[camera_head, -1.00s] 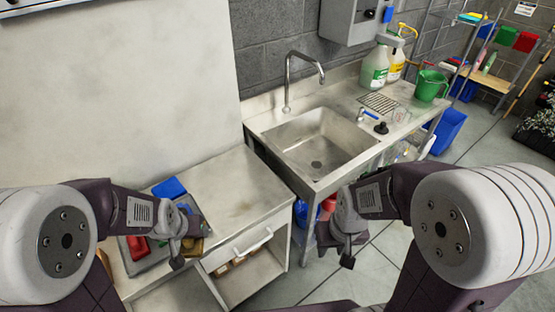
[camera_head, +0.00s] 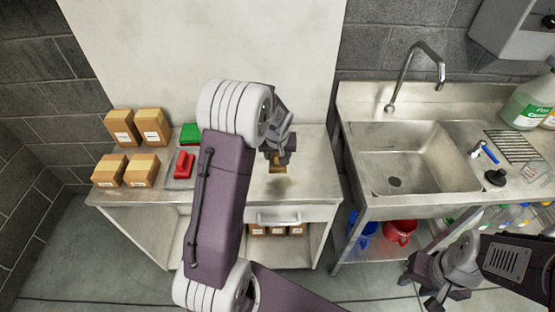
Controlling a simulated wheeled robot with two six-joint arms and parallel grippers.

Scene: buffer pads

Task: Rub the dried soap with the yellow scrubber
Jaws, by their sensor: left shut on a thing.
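My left gripper (camera_head: 279,150) is over the steel counter (camera_head: 318,165), pointing down and shut on the yellow scrubber (camera_head: 280,160). The scrubber looks brownish yellow and is partly hidden by the gripper. A faint brownish patch of dried soap (camera_head: 281,183) is on the counter just in front of the scrubber. I cannot tell whether the scrubber touches the counter. My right gripper (camera_head: 422,288) is low at the right, in front of the sink and away from the counter; its finger opening is not clear.
A red pad (camera_head: 184,164) and a green pad (camera_head: 190,134) lie left of my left arm, at a grey tray. Several cardboard boxes (camera_head: 141,170) stand at the counter's left end. The sink (camera_head: 402,160) is to the right, past a gap. The counter right of the patch is clear.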

